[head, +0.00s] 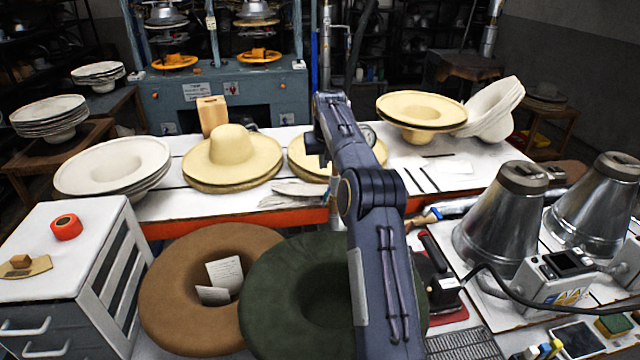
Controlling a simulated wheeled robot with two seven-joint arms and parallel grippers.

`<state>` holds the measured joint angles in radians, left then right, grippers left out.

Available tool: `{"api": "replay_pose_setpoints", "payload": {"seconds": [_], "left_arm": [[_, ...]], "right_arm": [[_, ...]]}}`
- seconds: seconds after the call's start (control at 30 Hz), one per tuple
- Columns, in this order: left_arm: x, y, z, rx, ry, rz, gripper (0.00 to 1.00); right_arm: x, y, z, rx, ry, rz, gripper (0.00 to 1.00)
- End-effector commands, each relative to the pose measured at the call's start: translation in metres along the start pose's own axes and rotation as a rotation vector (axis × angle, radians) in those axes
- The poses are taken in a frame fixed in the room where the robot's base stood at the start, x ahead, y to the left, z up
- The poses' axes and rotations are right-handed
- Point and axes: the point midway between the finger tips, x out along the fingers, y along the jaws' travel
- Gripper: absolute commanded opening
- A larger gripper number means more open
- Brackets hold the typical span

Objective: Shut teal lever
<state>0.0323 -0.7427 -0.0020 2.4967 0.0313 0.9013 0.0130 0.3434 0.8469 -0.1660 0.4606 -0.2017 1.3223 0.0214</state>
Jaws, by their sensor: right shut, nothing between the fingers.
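A grey-teal hat press (265,101) stands at the back, behind the white table. It has two upright press heads with orange rings. I cannot make out a distinct teal lever on it; the machine's right side is partly behind my arm. My right arm rises from the bottom centre, and its far end with my right gripper (329,99) is in front of the press's right edge. The fingers are small and hard to make out; they hold nothing visible. My left gripper is not in view.
Cream hats (232,158) and white hats (113,167) lie on the white table. Brown (175,290) and green (290,335) hats are in front. Metal cones (500,220) and a cabled control box (560,275) stand at right, a drawer cabinet (75,225) at left.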

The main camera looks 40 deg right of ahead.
Motion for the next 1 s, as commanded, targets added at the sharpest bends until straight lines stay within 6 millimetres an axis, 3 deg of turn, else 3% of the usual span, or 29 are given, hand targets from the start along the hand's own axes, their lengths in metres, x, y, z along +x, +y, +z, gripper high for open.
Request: {"api": "replay_pose_setpoints", "payload": {"seconds": [0.23, 0.6, 1.0], "left_arm": [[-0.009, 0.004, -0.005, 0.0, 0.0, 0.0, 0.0], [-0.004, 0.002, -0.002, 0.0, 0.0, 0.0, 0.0], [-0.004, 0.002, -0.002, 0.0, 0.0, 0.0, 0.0]], "right_arm": [[0.056, 0.0, 0.0, 0.002, -0.004, 0.0, 0.0], [0.059, -0.001, 0.032, 0.001, 0.001, -0.001, 0.0], [0.061, -0.001, 0.039, 0.002, 0.002, -0.002, 0.0]]}}
